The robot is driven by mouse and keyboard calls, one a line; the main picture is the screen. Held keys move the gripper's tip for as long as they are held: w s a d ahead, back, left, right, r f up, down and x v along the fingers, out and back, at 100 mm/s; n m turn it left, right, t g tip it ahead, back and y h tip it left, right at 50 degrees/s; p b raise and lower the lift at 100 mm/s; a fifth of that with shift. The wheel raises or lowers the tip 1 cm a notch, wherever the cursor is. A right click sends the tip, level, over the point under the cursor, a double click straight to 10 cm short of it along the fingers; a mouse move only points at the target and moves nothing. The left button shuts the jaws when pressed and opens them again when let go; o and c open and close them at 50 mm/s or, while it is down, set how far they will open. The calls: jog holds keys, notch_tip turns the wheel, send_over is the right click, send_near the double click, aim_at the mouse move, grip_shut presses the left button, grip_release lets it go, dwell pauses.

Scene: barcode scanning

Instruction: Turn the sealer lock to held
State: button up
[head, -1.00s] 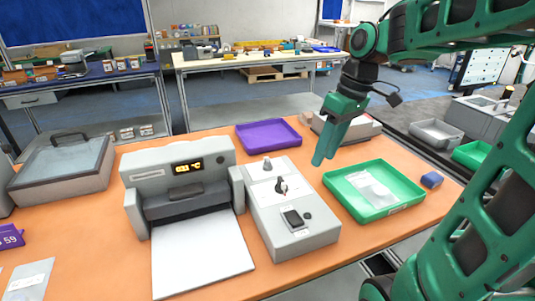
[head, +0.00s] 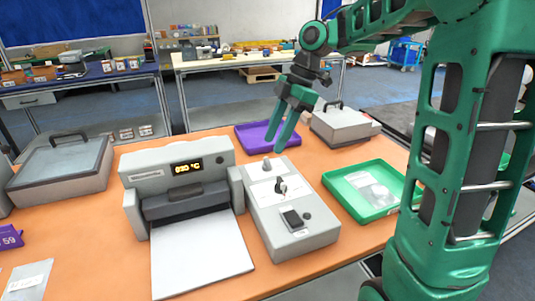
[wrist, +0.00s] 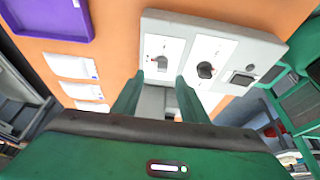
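The sealer (head: 180,165) is a grey machine with a lit display reading about 030 °C. A grey control box (head: 315,238) stands to its right. On the box are a pale grey knob (head: 267,164), a black knob (head: 280,186) and a dark switch (head: 292,218). I cannot read which one is the lock. My gripper (head: 275,148) is open and empty, pointing down above the far end of the box, near the pale knob. In the wrist view the pale knob (wrist: 161,64) lies between the fingers, and the black knob (wrist: 205,70) is just right of them.
A purple tray (head: 249,128) lies behind the box. A green tray (head: 335,182) with clear bags is to the right. A grey lidded case (head: 340,138) stands at the back right, and another lidded box (head: 65,180) at the left. White cards (wrist: 75,66) lie on the orange table.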

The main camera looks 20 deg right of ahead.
aim_at(267, 159)
jog(key=shift+x, duration=2.65)
jog(key=shift+c, duration=0.6)
grip_shut()
